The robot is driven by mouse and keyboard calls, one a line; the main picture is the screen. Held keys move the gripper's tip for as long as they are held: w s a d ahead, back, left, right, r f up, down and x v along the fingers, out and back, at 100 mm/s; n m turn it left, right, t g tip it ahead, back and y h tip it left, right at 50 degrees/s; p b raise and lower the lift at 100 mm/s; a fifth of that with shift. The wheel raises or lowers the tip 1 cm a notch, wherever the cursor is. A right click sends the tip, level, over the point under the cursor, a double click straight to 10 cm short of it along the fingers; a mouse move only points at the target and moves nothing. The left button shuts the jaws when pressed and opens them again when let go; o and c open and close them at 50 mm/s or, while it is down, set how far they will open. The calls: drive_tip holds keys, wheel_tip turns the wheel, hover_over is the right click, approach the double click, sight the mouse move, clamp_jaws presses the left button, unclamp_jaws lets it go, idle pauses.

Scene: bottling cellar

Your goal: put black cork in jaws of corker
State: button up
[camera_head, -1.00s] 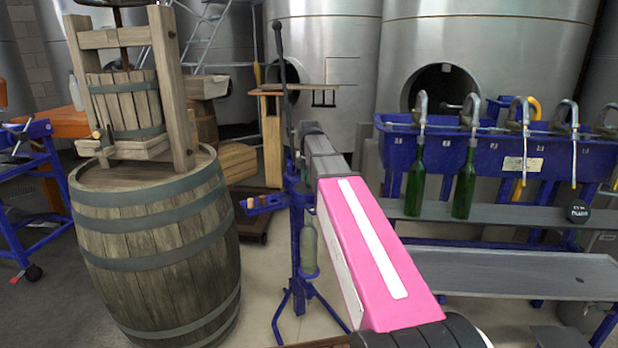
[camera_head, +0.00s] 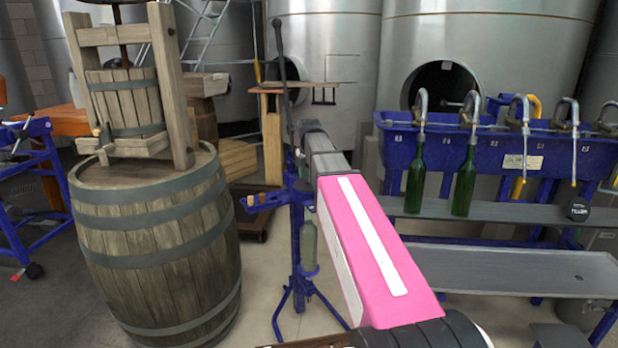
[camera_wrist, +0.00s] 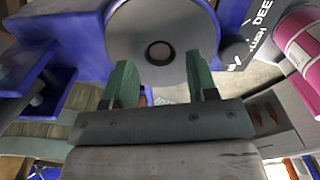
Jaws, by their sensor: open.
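The blue corker (camera_head: 296,235) stands on splayed legs left of my arm, with a bottle (camera_head: 309,245) held upright on it. In the wrist view, a grey round disc on the corker (camera_wrist: 158,22) has a dark-ringed round opening at its middle (camera_wrist: 158,52); I cannot tell whether a cork sits in it. My gripper (camera_wrist: 163,82) is open, its two green fingers wide apart at the disc's near edge, with no cork visible between them. In the head view its fingers are hidden behind my arm. I cannot make out the black cork for certain. A blue side tray (camera_head: 270,200) holds small brown corks.
A large barrel (camera_head: 155,250) with a wooden press (camera_head: 127,105) stands at left. A blue bottle filler (camera_head: 450,150) with two green bottles (camera_head: 415,183) (camera_head: 464,182) and a grey shelf (camera_head: 510,268) is at right. Steel tanks (camera_head: 325,60) stand behind. Some floor is bare around the corker's legs.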

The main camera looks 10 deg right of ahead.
drive_tip(key=s+a+r, duration=0.6)
drive_tip(key=a+r, duration=0.4)
drive_tip(key=shift+r, duration=0.3)
